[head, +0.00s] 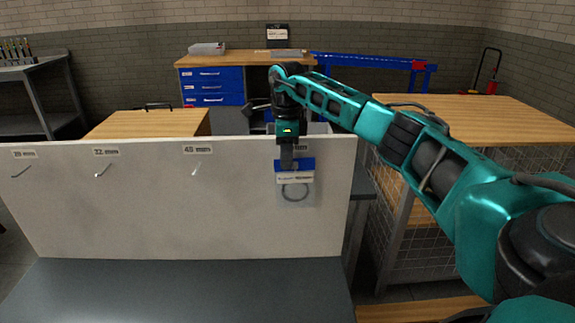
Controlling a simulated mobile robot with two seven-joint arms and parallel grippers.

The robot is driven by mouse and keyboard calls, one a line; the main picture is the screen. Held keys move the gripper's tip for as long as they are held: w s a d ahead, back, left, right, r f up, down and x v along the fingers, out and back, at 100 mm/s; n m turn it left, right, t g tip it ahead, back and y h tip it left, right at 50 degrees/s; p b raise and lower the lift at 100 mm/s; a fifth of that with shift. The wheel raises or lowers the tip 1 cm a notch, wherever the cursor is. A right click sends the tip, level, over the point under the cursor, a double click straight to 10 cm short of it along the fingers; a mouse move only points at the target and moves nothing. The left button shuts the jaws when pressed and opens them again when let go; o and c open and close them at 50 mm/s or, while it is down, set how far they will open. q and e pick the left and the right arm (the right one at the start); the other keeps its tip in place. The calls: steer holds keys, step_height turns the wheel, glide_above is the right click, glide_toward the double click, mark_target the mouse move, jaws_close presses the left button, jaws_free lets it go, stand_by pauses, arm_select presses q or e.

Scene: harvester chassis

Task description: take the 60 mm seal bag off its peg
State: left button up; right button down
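The seal bag (295,193) is a clear bag with a blue and white header and a dark ring inside. It hangs upright in front of the white peg board (150,215), at the board's right end. My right gripper (289,166) points down at the bag's header, its fingers overlapping the top of the blue strip. I cannot tell whether the fingers are closed on it. The peg behind the bag and the label above it are mostly hidden by the gripper. My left gripper is not in view.
Bare pegs under size labels, such as 32 mm (105,150) and 48 mm (198,149), stick out to the left. A grey bench top (180,290) below the board is clear. Wooden tables (480,115) and a blue drawer cabinet (212,87) stand behind.

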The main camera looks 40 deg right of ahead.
steer(key=s+a+b, duration=0.2)
steer(key=s+a, duration=1.4)
steer(key=s, duration=0.3)
steer(key=shift+s+a, duration=0.3)
steer(key=shift+s, duration=0.1)
stand_by(0.9)
steer(key=shift+f, duration=0.1)
